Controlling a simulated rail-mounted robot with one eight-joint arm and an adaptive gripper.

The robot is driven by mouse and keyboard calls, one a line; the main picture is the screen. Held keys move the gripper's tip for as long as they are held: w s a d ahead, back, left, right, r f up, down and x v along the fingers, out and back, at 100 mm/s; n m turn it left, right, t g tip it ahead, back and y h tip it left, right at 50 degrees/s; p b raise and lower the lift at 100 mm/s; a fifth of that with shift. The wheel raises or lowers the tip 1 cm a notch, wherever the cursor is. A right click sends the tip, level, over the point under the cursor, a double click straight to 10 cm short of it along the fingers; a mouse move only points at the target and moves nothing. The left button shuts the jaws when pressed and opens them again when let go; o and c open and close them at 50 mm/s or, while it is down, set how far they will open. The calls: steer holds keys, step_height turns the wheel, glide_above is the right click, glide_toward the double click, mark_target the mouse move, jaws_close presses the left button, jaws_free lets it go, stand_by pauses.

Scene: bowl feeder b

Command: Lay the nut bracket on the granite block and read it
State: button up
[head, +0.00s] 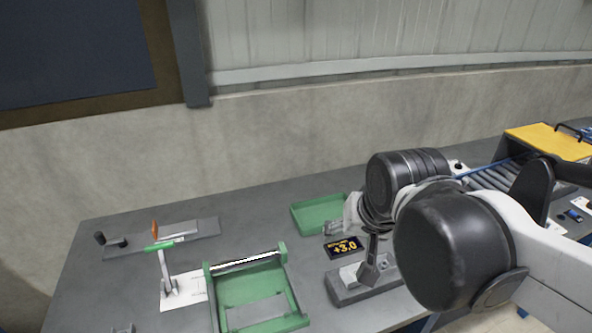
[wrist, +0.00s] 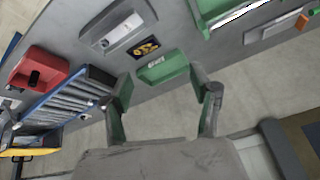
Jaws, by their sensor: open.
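The grey block (head: 345,296), which looks like the granite block, lies on the bench in front of the arm in the head view. It also shows at the upper left of the wrist view (wrist: 108,45), with a small pale piece on top. A green tray (wrist: 180,65) lies nearer my fingers, with a small light grey piece (wrist: 156,62) in it. I cannot tell for sure which piece is the nut bracket. My gripper (wrist: 163,92) is open, with nothing visible between its fingers. It is above the bench near the tray, and my arm partly hides it in the head view.
A small display (head: 343,247) reads +3.0 behind the block. A roller conveyor (wrist: 65,95) and a red box (wrist: 38,75) also show.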

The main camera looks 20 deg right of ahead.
steer(key=s+a+n, duration=0.1)
steer(key=n, duration=0.1)
steer(key=a+r+n+t, duration=0.1)
steer(key=shift+s+a+n+t, duration=0.15)
steer(key=shift+s+n+t, duration=0.15)
steer(key=shift+s+n, duration=0.1)
steer(key=shift+f, duration=0.1)
steer(key=shift+f+b, duration=0.9)
steer(key=shift+b, duration=0.05)
